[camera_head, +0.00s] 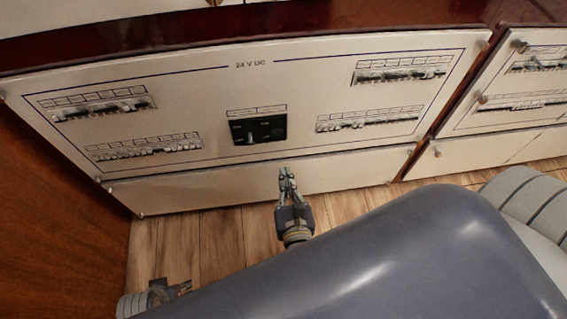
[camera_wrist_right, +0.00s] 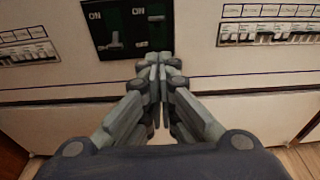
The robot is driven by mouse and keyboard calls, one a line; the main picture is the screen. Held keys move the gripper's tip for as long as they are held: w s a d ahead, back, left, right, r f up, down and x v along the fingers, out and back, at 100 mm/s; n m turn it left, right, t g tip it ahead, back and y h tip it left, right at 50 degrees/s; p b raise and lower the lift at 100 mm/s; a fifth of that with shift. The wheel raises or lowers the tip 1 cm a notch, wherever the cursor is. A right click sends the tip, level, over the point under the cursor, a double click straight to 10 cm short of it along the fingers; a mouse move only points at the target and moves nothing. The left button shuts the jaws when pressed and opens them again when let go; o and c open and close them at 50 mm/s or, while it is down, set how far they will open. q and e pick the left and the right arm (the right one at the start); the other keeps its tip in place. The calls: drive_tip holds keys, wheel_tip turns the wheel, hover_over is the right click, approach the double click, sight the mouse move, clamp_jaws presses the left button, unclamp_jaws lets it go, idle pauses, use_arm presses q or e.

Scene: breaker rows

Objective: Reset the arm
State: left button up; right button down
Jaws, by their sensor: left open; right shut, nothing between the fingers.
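My right gripper (camera_head: 287,174) is shut and empty in front of the lower part of the white "24 V DC" panel (camera_head: 210,95). It also shows in the right wrist view (camera_wrist_right: 158,66), its fingertips together just below a dark switch block (camera_wrist_right: 132,27). The block shows in the head view too (camera_head: 257,130), at the panel's lower middle. It has "ON" labels and small levers; the left lever (camera_wrist_right: 114,40) sits lower than the right one (camera_wrist_right: 156,18). I cannot tell whether the fingertips touch the panel. My left gripper (camera_head: 180,289) is open and empty, low over the floor at the bottom left, partly visible.
Breaker rows (camera_head: 97,108) line both sides of the panel. A second white panel (camera_head: 520,90) stands at the right. A brown wooden wall (camera_head: 50,220) closes the left side. Bare plank floor (camera_head: 215,240) lies below.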

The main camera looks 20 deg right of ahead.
drive_tip(key=shift+v, duration=0.9)
